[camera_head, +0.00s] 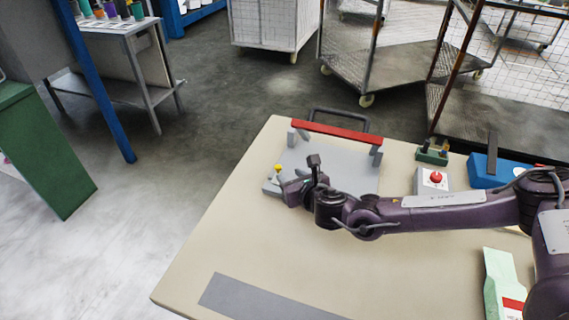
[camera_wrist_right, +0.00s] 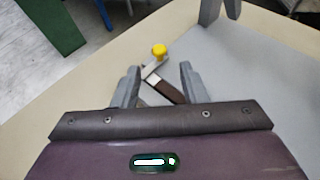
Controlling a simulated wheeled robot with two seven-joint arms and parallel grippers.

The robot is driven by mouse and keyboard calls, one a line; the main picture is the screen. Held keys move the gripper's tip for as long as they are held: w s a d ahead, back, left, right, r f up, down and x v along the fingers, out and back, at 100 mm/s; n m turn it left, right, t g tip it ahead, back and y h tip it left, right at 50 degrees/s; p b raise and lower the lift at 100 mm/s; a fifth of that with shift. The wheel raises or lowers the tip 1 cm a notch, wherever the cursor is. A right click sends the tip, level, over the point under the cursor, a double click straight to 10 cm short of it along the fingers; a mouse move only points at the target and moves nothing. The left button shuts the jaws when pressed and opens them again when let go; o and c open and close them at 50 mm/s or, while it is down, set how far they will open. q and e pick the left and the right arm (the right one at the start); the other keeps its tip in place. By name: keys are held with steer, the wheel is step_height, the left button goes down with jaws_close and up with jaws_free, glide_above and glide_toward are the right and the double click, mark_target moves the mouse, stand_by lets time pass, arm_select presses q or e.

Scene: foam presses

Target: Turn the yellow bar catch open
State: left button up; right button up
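The catch's yellow knob (camera_head: 278,167) stands at the left end of the grey press plate (camera_head: 345,170) in the head view. In the right wrist view the yellow knob (camera_wrist_right: 159,50) sits on a light grey piece, and a dark brown bar (camera_wrist_right: 160,91) with a pale end runs below it, toward the right finger. My right gripper (camera_head: 281,184) is at the catch, low over the plate. In the wrist view its two fingers (camera_wrist_right: 159,83) are apart, with the bar seen between them; I cannot tell whether they touch it. My left gripper is out of view.
A red bar (camera_head: 335,131) on grey posts spans the plate's far edge. A red button box (camera_head: 433,181), a blue box (camera_head: 495,170) and a pale green carton (camera_head: 503,280) are to the right on the beige table (camera_head: 215,245). The table's left front is clear except a grey strip (camera_head: 265,298).

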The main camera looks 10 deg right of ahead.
mark_target(279, 167)
steer(key=p+x, duration=0.1)
steer(key=x, duration=0.4)
steer(key=shift+r, duration=0.1)
steer(key=shift+w+a+f, duration=0.15)
steer(key=shift+w+f, duration=0.15)
steer(key=shift+w, duration=0.3)
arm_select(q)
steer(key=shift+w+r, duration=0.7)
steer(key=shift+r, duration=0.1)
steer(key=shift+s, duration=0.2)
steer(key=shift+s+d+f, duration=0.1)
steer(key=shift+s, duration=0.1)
arm_select(e)
jaws_close()
